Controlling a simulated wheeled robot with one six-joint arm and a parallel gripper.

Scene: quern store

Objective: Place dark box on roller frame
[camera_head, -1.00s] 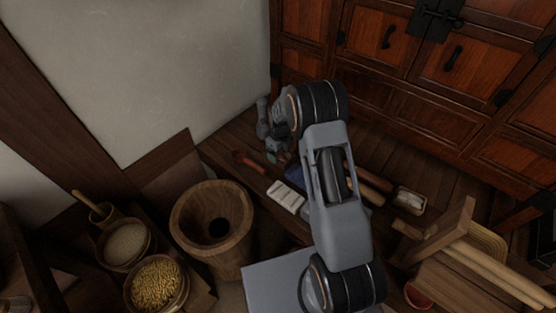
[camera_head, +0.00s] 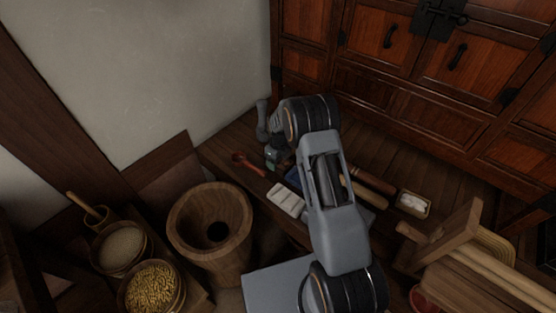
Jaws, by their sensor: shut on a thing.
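My gripper (camera_head: 273,137) shows only in part at the end of my arm, over the low wooden bench by the wall. It is shut, but my wrist hides its fingertips and most of what it holds. I take the held thing to be the dark box, though I cannot make out its outline. A wooden frame with pale round bars, apparently the roller frame (camera_head: 466,258), stands at the lower right, well apart from my gripper.
On the bench are a reddish ladle (camera_head: 247,163), a white block (camera_head: 286,198), a small dark green thing (camera_head: 272,158) and a box with white contents (camera_head: 413,204). A wooden mortar (camera_head: 211,229) and grain buckets (camera_head: 154,288) stand left. A cabinet (camera_head: 400,60) closes the back.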

